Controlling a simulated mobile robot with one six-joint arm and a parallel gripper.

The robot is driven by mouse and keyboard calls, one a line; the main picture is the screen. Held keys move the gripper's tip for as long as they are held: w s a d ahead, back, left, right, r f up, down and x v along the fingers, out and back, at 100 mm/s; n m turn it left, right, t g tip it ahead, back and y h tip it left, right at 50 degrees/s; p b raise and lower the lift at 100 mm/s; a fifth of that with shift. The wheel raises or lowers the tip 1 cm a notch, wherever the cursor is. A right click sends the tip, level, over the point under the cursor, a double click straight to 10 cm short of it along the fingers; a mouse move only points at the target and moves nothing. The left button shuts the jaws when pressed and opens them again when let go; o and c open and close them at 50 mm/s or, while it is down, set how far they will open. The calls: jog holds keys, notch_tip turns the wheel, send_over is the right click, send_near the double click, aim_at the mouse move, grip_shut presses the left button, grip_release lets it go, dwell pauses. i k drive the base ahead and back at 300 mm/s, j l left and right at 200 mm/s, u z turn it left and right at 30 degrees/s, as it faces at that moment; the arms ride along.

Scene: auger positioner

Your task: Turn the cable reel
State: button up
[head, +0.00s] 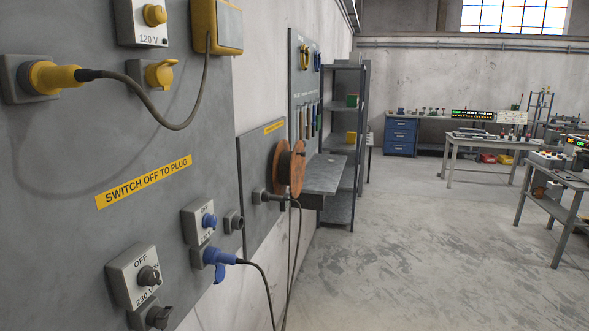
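The cable reel (298,168) is an orange-brown spool with two round flanges, seen nearly edge-on in the head view. It is mounted at the right part of a grey wall panel (257,222). A dark cable (291,262) hangs down from near the reel. A grey round fitting (259,196) sticks out of the panel just left of the reel's lower part. My gripper is not in view, and nothing is touching the reel.
A near panel (60,215) at left carries yellow and blue plugs, sockets and switch boxes. A grey shelf (322,175) and a metal rack (358,140) stand beyond the reel. Open concrete floor (420,260) lies to the right, with workbenches (492,143) farther back.

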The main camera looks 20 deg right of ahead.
aim_at(297, 163)
jog(key=i+l+u, duration=0.1)
jog(key=i+l, duration=0.35)
jog(key=i+l+u, duration=0.1)
jog(key=i+l, duration=0.45)
jog(key=i+l+u, duration=0.1)
jog(key=i+l, duration=0.4)
jog(key=i+l+u, duration=0.1)
jog(key=i+l, duration=0.4)
jog(key=l, duration=0.15)
jog(key=i+l, duration=0.45)
jog(key=l, duration=0.15)
jog(key=u, duration=0.05)
